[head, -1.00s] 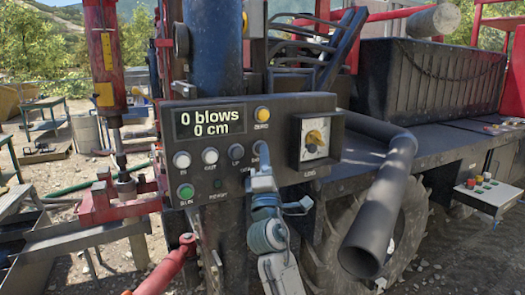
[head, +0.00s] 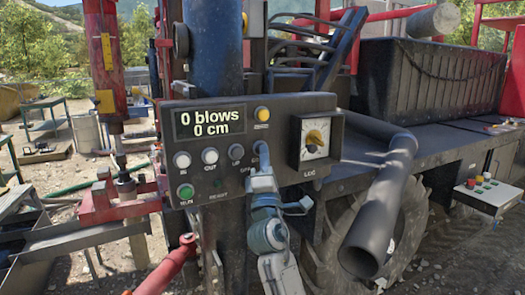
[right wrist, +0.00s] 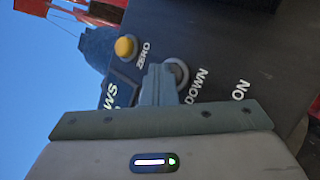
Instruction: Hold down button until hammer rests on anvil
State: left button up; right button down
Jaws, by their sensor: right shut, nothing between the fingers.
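My right gripper (head: 261,153) is shut and empty. Its fingertips are at the DOWN button on the dark control panel (head: 225,185) and hide most of it in the head view. In the right wrist view, the closed fingers (right wrist: 160,85) overlap the round DOWN button (right wrist: 179,73); they look in contact, but how far it is pressed cannot be told. The red hammer (head: 107,75) hangs upright at the left, with a thin rod (head: 119,147) beneath it. The anvil (head: 126,184) stands below, with a visible gap under the hammer body. My left gripper is out of view.
The panel display (head: 210,122) reads 0 blows, 0 cm. A yellow ZERO button (head: 262,114), white buttons (head: 210,156), a green button (head: 185,191) and a dial (head: 314,137) are close by. A thick black pipe (head: 380,215) juts out right of my right arm.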

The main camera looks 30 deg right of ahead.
dwell(0.7)
jog(key=shift+s+p, duration=0.4)
jog(key=shift+s, duration=0.55)
jog(key=s+p, duration=0.2)
jog(key=s, duration=0.3)
